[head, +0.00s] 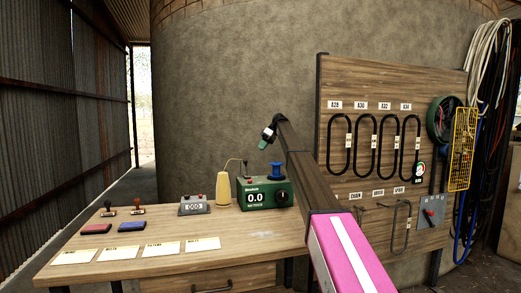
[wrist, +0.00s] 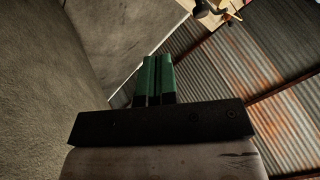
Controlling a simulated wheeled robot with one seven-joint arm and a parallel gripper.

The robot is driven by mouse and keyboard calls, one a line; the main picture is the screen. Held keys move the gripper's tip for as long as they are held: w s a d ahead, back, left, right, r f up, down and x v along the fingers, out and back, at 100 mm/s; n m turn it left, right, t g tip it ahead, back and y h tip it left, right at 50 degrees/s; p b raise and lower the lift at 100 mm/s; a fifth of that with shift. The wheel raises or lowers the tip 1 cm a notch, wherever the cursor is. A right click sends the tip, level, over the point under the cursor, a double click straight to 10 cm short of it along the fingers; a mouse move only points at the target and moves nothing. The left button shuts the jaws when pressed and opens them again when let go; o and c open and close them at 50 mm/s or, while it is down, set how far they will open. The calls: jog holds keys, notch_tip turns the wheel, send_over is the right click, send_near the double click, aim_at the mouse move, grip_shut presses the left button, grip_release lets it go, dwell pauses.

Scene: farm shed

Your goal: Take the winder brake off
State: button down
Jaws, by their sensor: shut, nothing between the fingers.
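No part is labelled legibly as the winder brake. A dark round reel with a green rim (head: 441,118) hangs at the right edge of the upright wooden board, and may be the winder. Below it is a grey box with a small lever and a red spot (head: 432,212); I cannot tell whether this is the brake. My gripper (head: 263,144) is raised above the bench, in front of the round wall, left of the board and well away from both. In the wrist view, its green fingers (wrist: 153,80) are together and empty.
The wooden bench (head: 110,232) carries a green meter box (head: 265,194), a yellow cone (head: 227,188), a grey counter (head: 194,205), stamps and cards. The board (head: 345,75) holds several black loops. A yellow grid (head: 462,150) and hanging hoses (head: 488,60) crowd the right.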

jog(key=s+a+f, duration=0.5)
jog(key=a+f, duration=0.1)
jog(key=shift+s+a, duration=0.3)
jog(key=shift+a, duration=0.05)
dwell(0.3)
jog(key=shift+s+d+n+t, duration=0.1)
jog(key=shift+s+n+t, duration=0.2)
jog(key=shift+t, duration=0.3)
